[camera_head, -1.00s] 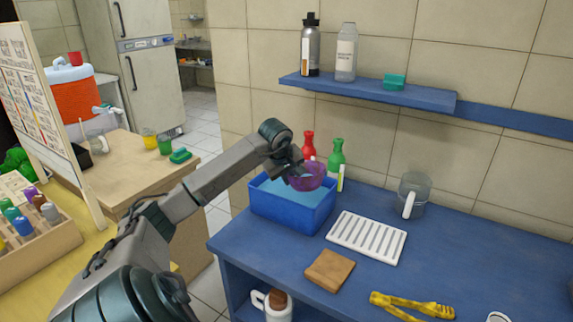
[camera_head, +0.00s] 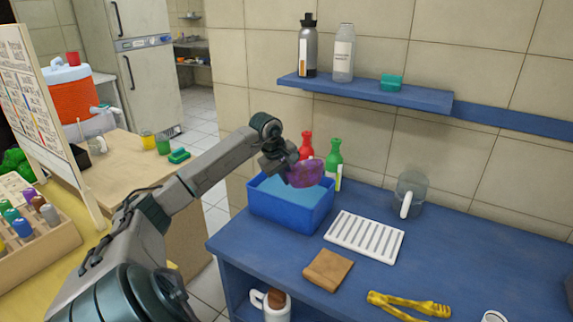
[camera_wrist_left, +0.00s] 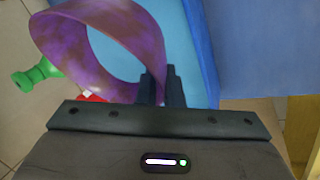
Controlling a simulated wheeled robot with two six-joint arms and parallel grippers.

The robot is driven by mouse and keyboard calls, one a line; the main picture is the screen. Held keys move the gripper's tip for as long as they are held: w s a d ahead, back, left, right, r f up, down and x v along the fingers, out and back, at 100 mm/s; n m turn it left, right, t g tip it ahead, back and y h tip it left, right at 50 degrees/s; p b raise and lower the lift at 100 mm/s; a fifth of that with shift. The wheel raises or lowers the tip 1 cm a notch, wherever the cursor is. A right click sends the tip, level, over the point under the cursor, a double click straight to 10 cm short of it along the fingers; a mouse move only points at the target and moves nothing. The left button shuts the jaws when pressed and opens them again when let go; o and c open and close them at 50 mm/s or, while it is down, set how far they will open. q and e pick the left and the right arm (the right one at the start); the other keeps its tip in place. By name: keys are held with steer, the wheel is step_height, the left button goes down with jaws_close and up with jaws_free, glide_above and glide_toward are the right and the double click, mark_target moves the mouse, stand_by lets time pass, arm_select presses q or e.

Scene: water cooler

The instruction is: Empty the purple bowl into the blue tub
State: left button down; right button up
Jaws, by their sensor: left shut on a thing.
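The purple bowl (camera_head: 306,173) is held over the blue tub (camera_head: 290,207), which stands at the left end of the blue counter. The bowl is tipped well over, with its outside turned toward the head camera. My left gripper (camera_head: 285,169) is shut on the bowl's rim. In the left wrist view the bowl (camera_wrist_left: 100,45) shows its rim as a wide ring, and the gripper's fingers (camera_wrist_left: 160,88) pinch its edge. Light blue shows inside the tub (camera_wrist_left: 198,35); I cannot tell whether anything is falling from the bowl. My right gripper is not in view.
A red bottle (camera_head: 306,146) and a green bottle (camera_head: 334,157) stand behind the tub. A white slatted rack (camera_head: 365,237), a brown board (camera_head: 328,269), yellow tongs (camera_head: 408,305) and a clear jug (camera_head: 412,190) are on the counter. A blue shelf (camera_head: 365,92) hangs above.

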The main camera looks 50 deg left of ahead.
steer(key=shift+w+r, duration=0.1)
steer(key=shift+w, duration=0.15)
arm_select(q)
steer(key=shift+r+h, duration=0.2)
steer(key=shift+h, duration=1)
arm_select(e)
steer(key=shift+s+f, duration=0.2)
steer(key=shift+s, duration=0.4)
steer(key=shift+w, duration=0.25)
arm_select(q)
steer(key=shift+a+n+h, duration=0.2)
steer(key=shift+n+h, duration=0.2)
steer(key=shift+h, duration=0.4)
steer(key=shift+r+h, duration=0.1)
steer(key=shift+h, duration=0.2)
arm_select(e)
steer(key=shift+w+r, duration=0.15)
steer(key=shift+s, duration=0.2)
